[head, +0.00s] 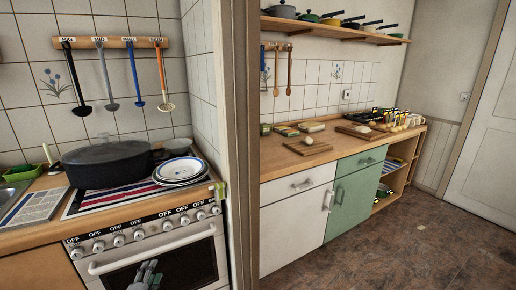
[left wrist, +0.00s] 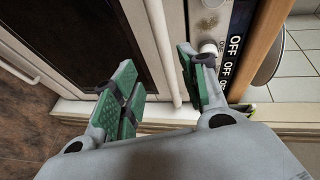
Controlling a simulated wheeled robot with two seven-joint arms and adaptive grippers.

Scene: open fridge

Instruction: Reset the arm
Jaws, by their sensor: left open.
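My left gripper (head: 147,276) shows at the bottom of the head view, in front of the oven door (head: 180,265). In the left wrist view my left gripper (left wrist: 157,60) has its two green-padded fingers spread apart, with nothing held between them. The white oven handle (left wrist: 162,55) passes behind the gap between the fingers. A control knob (left wrist: 208,47) shows just beyond the right finger. I cannot tell whether the gripper touches the stove. My right gripper is in neither view.
The stove top holds a dark pot (head: 105,165) and stacked plates (head: 180,171). A wall edge (head: 240,130) divides the stove from a wooden counter (head: 290,160) with boards and several small items.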

